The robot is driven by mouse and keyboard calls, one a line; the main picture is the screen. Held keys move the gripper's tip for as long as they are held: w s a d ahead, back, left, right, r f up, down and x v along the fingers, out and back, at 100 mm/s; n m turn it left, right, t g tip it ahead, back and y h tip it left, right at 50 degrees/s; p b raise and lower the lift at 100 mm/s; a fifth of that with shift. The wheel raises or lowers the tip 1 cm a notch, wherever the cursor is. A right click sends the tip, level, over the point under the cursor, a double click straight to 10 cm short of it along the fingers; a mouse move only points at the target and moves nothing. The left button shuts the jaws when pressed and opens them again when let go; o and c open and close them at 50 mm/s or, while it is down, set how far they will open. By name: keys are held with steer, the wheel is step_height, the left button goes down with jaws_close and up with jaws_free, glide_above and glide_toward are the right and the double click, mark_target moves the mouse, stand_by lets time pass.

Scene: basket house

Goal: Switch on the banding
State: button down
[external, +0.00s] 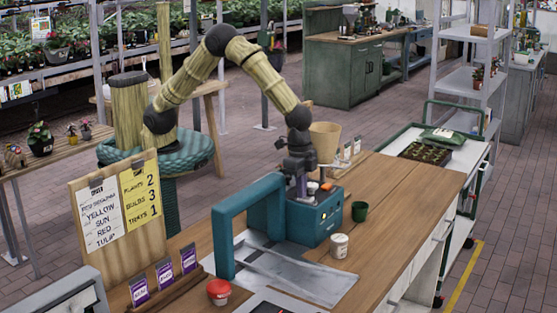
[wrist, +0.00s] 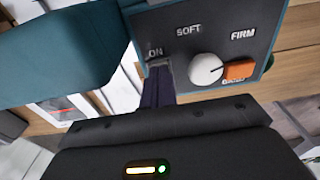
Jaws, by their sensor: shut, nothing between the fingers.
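The banding machine is a teal box (external: 315,222) with a teal arch (external: 224,240) on the wooden bench. Its dark top panel (wrist: 178,28) carries the words ON, SOFT and FIRM. A white knob (wrist: 205,69) with a pointer line sits between SOFT and FIRM. An orange button (wrist: 239,70) is to its right. My gripper (external: 301,192) points down over the panel, shut and empty. In the wrist view, its dark fingers (wrist: 158,88) end just below the ON label, at the switch. They hide most of the switch, so I cannot tell its position or whether they touch it.
A green cup (external: 360,211) and a white tub (external: 339,246) stand right of the machine. A tan pot (external: 324,141) stands behind it. A board with notes (external: 118,212) and a red-lidded jar (external: 219,291) are at the left. The bench's right side is clear.

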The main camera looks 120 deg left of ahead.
steer(key=shift+w+f, duration=0.3)
steer(key=shift+r, duration=0.1)
steer(key=shift+w+r+p, duration=0.3)
steer(key=shift+r+p, duration=0.4)
steer(key=r+p, duration=0.1)
steer(key=r, duration=0.1)
steer(key=s+r+p, duration=0.1)
steer(key=shift+s+r, duration=0.15)
steer(key=shift+r, duration=0.2)
steer(key=shift+r+b, duration=0.3)
steer(key=shift+b, duration=0.25)
step_height(320, 180, up, 9)
steer(key=b, duration=0.2)
steer(key=shift+s+f, duration=0.15)
steer(key=shift+s, duration=0.1)
steer(key=s+d+f+t, duration=0.1)
steer(key=s+d+f, duration=0.1)
steer(key=s, duration=0.9)
steer(key=s+d+f, duration=0.2)
steer(key=s+f, duration=0.2)
steer(key=s, duration=0.7)
steer(key=shift+s+t, duration=0.3)
steer(key=shift+t, duration=0.1)
